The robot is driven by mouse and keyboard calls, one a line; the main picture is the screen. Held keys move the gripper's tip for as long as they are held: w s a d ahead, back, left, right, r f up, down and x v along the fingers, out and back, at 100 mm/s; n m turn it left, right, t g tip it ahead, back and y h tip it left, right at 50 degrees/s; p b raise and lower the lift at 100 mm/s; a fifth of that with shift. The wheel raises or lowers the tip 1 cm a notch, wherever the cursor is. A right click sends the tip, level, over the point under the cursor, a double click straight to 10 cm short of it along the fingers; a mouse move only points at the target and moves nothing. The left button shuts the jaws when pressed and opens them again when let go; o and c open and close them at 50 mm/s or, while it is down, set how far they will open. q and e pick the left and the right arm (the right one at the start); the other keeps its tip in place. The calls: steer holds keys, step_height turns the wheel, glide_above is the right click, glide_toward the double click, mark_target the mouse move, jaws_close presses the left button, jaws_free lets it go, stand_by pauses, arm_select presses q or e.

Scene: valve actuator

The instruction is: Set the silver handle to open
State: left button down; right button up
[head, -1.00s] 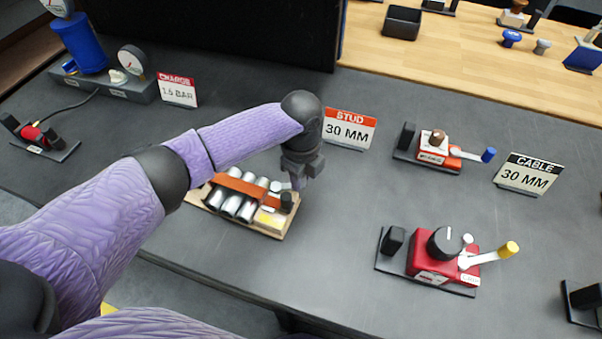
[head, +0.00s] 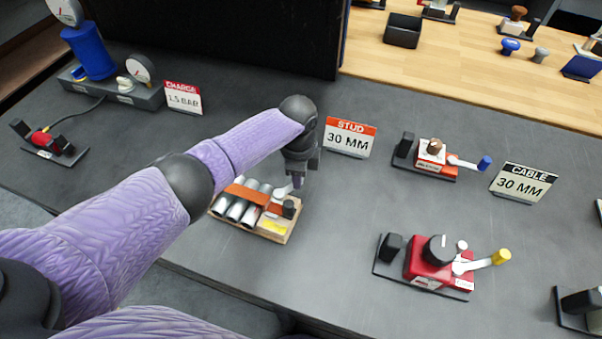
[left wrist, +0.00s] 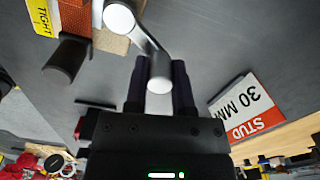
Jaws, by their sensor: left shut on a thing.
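The silver handle (head: 284,190) belongs to a wooden-based valve unit (head: 265,237) with silver cylinders, an orange strap and a yellow label. In the left wrist view the handle (left wrist: 143,38) is a pale bar with a round hub at one end and a round tip at the other. My left gripper (head: 298,181) is over the right rear part of the unit, pointing down. In the left wrist view its dark fingers (left wrist: 160,72) lie on both sides of the handle's tip, shut on it. My right gripper is not in view.
A black stop block (head: 289,208) stands at the unit's right end. The STUD 30 MM sign (head: 350,138) stands close behind and right of the gripper. A red device with a yellow-tipped lever (head: 425,265) stands to the right. Bare grey table lies between.

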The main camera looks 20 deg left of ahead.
arm_select(q)
steer(key=n, duration=0.1)
steer(key=a+n+p, duration=0.1)
steer(key=n, duration=0.1)
steer(key=shift+w+a+r+n, duration=0.1)
steer(key=shift+w+a+n, duration=0.05)
steer(key=shift+w+n, duration=0.2)
steer(key=shift+w+a+n+p, duration=0.15)
steer(key=shift+a+n, duration=0.25)
steer(key=shift+n, duration=0.45)
steer(key=shift+a+n+p, duration=0.25)
steer(key=shift+a+n, duration=0.1)
steer(key=shift+n, duration=0.45)
steer(key=shift+a, duration=0.1)
steer(key=shift+c, duration=2.2)
jaws_free()
step_height(320, 180, up, 10)
steer(key=p, duration=0.4)
steer(key=shift+p, duration=0.3)
